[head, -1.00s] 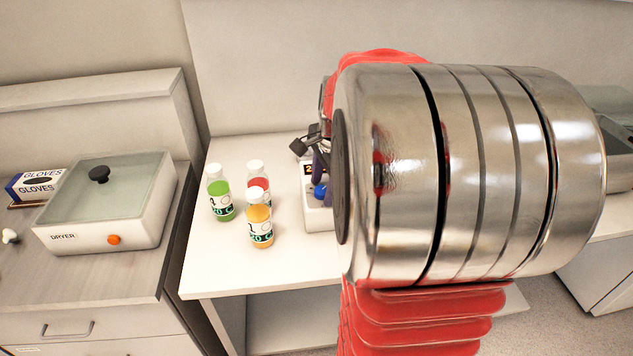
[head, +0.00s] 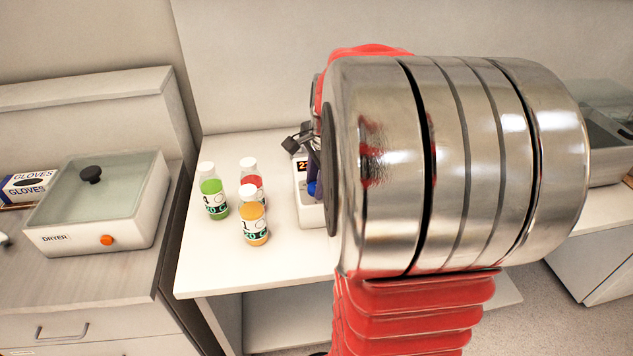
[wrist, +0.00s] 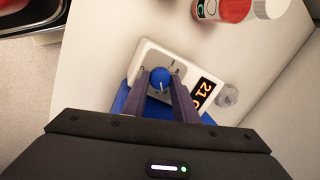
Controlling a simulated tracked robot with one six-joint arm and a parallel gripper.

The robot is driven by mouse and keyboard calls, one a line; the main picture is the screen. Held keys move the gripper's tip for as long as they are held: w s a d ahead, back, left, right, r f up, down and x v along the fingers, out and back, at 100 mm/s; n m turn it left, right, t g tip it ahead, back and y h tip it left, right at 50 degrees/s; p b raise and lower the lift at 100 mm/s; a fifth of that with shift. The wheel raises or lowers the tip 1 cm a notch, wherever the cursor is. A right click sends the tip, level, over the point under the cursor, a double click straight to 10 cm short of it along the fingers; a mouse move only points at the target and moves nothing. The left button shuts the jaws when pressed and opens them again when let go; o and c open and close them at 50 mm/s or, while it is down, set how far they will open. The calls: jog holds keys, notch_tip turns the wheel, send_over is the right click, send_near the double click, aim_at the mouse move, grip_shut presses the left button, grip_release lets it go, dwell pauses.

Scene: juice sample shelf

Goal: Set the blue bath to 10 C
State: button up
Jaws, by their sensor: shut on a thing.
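The blue bath's white control box (wrist: 147,52) shows in the wrist view, with a blue round knob (wrist: 160,77) and a lit orange display (wrist: 203,92). The display appears turned in the picture and reads about 21; its last character is partly covered. A blue part of the bath (wrist: 124,98) shows beneath my fingers. My gripper (wrist: 161,73) is shut on the knob, one dark finger on each side. In the head view my arm hides most of the bath; part of the display (head: 302,166) and a sliver of the knob (head: 312,189) show.
Green (head: 214,198), red (head: 250,172) and orange (head: 252,222) juice bottles stand left of the bath on the white bench (head: 200,278). A dryer (head: 100,205) and a glove box (head: 25,186) are further left. A glass-sided tank (head: 608,140) is at right.

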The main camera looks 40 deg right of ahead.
jog(key=shift+n, duration=0.7)
jog(key=o, duration=1.1)
jog(key=shift+c, duration=0.2)
jog(key=d+v, duration=0.1)
jog(key=v, duration=1.2)
jog(key=shift+a+r, duration=0.35)
jog(key=shift+a, duration=0.1)
